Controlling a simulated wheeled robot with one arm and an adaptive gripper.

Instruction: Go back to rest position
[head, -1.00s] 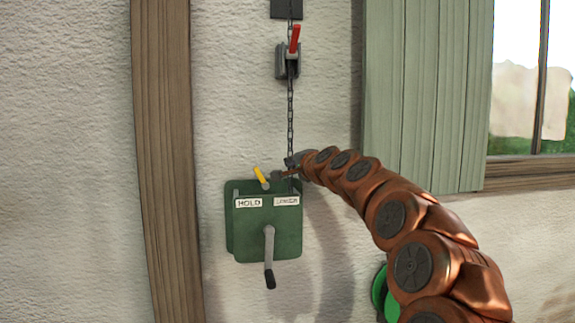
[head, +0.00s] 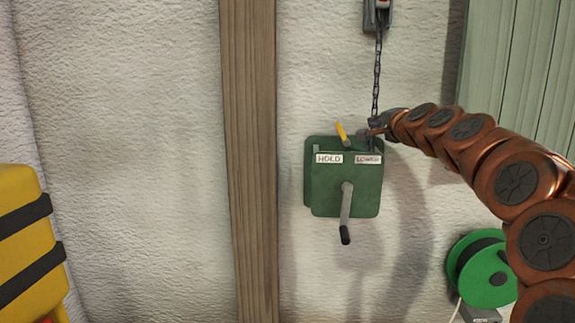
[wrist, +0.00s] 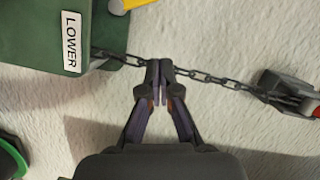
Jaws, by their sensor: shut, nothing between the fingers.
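My gripper (wrist: 159,72) is shut, its fingertips together right by the chain (wrist: 207,79) in the wrist view; nothing shows between the fingers. In the head view my gripper (head: 376,130) is at the upper right of the green winch box (head: 346,190), by the hanging chain (head: 377,75). Whether the tips touch the chain, I cannot tell. The box carries HOLD and LOWER labels, a yellow lever (head: 342,133) tilted toward the HOLD side, and a grey crank (head: 346,210) hanging down with a black grip.
A wooden post (head: 250,160) stands left of the box. A green reel (head: 482,270) is at the lower right, below my arm. A yellow object with black bands (head: 25,240) is at the left edge. A red-handled catch (head: 380,8) is on the chain above. Green shutter boards (head: 520,80) are at right.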

